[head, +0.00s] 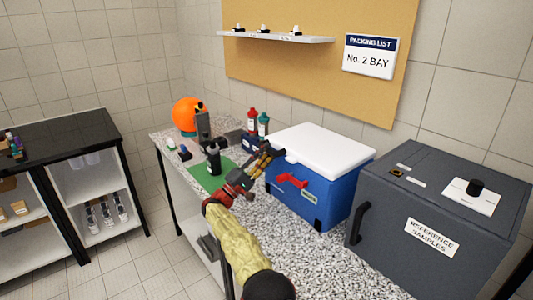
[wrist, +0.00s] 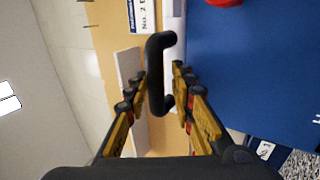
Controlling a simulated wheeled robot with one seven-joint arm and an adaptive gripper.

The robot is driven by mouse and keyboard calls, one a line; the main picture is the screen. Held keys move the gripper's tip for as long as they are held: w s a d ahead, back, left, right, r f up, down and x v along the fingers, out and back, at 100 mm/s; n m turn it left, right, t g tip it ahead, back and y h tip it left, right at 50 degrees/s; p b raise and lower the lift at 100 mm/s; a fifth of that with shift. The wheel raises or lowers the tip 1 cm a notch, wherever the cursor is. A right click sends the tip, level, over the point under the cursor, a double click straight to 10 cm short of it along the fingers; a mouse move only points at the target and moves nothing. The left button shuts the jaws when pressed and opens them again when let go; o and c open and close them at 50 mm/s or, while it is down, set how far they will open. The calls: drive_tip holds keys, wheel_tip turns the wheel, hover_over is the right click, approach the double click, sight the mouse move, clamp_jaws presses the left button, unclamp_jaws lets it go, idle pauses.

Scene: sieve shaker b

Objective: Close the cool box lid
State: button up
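The cool box (head: 300,196) is blue and stands on the speckled bench. Its white lid (head: 325,147) lies about flat over the top; I cannot tell whether it is fully seated. A red latch (head: 291,180) is on the front. My gripper (head: 268,156) is at the lid's left end, beside the box. In the wrist view, my gripper (wrist: 160,82) is open, its fingers on either side of a black loop handle (wrist: 158,72), with small gaps showing. The blue box wall (wrist: 250,70) fills the right side there.
A dark grey reference samples box (head: 430,215) stands right of the cool box. Red and green bottles (head: 263,124) stand behind my gripper. An orange ball-like object (head: 186,113) is at the far left end. A shelf (head: 275,37) hangs above.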

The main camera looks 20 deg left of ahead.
drive_tip(key=v, duration=1.2)
